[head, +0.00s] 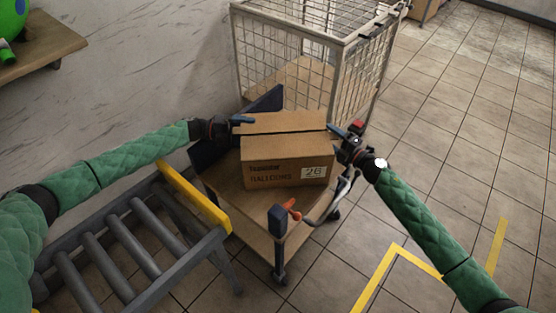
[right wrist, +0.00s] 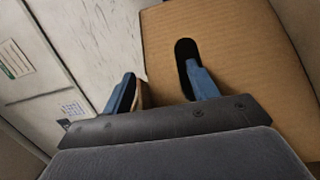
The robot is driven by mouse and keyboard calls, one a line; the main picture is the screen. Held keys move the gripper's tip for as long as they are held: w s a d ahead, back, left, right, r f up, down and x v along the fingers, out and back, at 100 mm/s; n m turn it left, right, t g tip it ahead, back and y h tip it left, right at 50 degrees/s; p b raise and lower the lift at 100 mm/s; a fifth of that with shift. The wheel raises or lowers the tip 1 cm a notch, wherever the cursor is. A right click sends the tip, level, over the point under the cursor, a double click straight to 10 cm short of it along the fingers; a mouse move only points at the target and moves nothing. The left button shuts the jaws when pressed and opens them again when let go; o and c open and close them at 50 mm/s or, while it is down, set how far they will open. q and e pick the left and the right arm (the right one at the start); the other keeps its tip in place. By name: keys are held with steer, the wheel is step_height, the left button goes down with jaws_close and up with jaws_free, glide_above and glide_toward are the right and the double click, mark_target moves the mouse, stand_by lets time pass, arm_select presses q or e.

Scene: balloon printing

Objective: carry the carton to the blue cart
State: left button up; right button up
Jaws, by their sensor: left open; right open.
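A closed brown carton (head: 286,160) with printed lettering and a white "26" label appears to rest upright on the wooden deck of the blue cart (head: 262,236). The cart has dark blue posts and panels. My left gripper (head: 241,120) is open at the carton's left top edge. My right gripper (head: 341,131) is open at its right top edge. In the right wrist view, one finger of the right gripper (right wrist: 160,85) is at the dark hand slot in the carton's side (right wrist: 240,60); the other finger is beyond the carton's edge. Contact with the left finger is hidden.
A wire cage trolley (head: 300,65) with another carton inside (head: 305,80) stands just behind. A roller conveyor (head: 135,235) with a yellow end bar adjoins the cart's left. A shelf (head: 40,45) is at upper left. Tiled floor at right is clear, with yellow tape (head: 385,265).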

arm_select(q)
step_height(320, 180, up, 10)
steer(key=shift+f, duration=0.1)
stand_by(0.4)
arm_select(e)
steer(key=o, duration=0.8)
steer(key=v, duration=1.2)
arm_select(q)
steer(key=shift+a, duration=0.15)
arm_select(e)
steer(key=shift+f, duration=0.1)
